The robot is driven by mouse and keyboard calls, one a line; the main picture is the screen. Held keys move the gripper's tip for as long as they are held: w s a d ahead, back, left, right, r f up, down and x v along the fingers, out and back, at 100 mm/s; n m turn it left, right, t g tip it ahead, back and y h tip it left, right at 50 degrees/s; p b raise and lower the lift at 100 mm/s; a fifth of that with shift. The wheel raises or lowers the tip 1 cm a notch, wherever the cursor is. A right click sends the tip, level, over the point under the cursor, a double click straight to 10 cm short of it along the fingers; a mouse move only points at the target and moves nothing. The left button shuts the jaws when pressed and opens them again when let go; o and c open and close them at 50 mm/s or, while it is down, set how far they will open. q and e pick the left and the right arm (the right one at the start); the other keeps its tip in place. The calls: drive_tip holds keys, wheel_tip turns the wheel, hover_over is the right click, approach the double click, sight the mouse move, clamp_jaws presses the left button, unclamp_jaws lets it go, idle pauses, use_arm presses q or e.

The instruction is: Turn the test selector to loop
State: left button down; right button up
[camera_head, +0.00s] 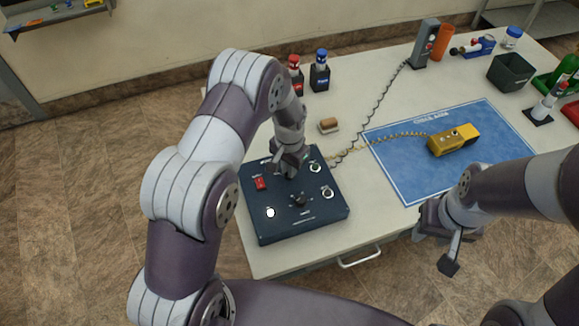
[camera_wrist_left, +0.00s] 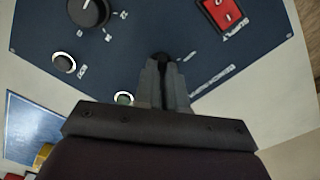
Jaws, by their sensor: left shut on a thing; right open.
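A dark blue trainer panel (camera_head: 262,222) lies on the table. My left gripper (camera_head: 287,160) is over its far part, pointing down. In the left wrist view the fingers (camera_wrist_left: 164,66) are shut on a small dark knob (camera_wrist_left: 162,57) on the panel face, mostly hidden between the tips. Small print beside it is unreadable, so I cannot confirm that it is the test selector. A larger black knob (camera_head: 300,200) is nearer the panel's front; it also shows in the left wrist view (camera_wrist_left: 88,10). My right gripper (camera_head: 441,246) is open and empty beyond the table's front edge.
The panel also has a red supply switch (camera_head: 260,183) and round ports (camera_head: 328,192). A yellow device (camera_head: 454,140) on a blue mat (camera_head: 400,165) has a coiled cord towards the panel. Two small bottles (camera_head: 320,72) and a tan-topped block (camera_head: 328,125) stand behind.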

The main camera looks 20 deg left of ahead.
use_arm(q)
drive_tip(key=shift+r+m, duration=0.1)
drive_tip(key=shift+m, duration=0.3)
drive_tip(key=c, duration=1.2)
unclamp_jaws()
wheel_tip(320, 180, up, 13)
drive_tip(key=b, duration=0.2)
drive_tip(key=shift+f, duration=0.2)
